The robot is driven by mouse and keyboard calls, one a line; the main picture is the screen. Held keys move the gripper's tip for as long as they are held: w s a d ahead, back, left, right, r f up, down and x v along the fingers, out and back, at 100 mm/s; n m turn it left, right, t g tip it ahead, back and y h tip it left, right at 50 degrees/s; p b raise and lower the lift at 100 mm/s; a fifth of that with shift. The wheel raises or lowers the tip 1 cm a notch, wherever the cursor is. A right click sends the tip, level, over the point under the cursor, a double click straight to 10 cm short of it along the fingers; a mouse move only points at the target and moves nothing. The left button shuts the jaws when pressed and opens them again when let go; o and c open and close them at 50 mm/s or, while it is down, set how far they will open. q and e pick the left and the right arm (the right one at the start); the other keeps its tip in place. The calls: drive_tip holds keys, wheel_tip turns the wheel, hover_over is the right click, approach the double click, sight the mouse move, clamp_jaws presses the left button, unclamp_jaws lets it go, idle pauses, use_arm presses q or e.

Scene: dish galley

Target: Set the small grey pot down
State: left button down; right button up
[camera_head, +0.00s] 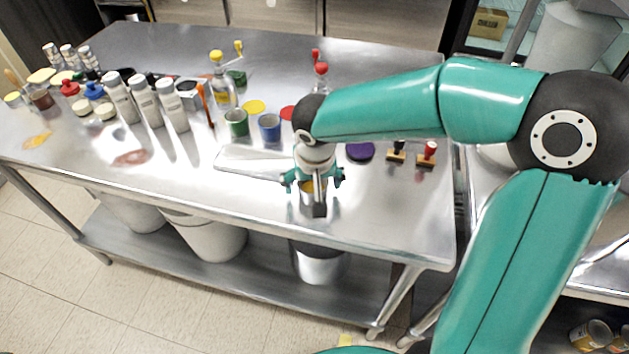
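The small grey pot (306,199) is at the front middle of the steel table (375,215). It is mostly hidden under my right gripper (314,183), which points down over it. The gripper's teal finger links show on both sides of the pot, and it looks shut on the pot. A dark part sticks out toward the table's front edge. I cannot tell whether the pot's base touches the table. My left gripper is not in view.
A metal tray (240,160) lies left of the gripper. Green (236,122) and blue (270,126) cups stand behind it. A purple disc (360,151) and two stamps (427,155) are to the right. Bottles (145,100) crowd the left. The front right of the table is clear.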

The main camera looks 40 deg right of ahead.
sight(314, 194)
drive_tip(key=shift+r, duration=0.1)
drive_tip(key=shift+r, duration=0.5)
drive_tip(key=p+v, duration=0.1)
drive_tip(key=v, duration=1)
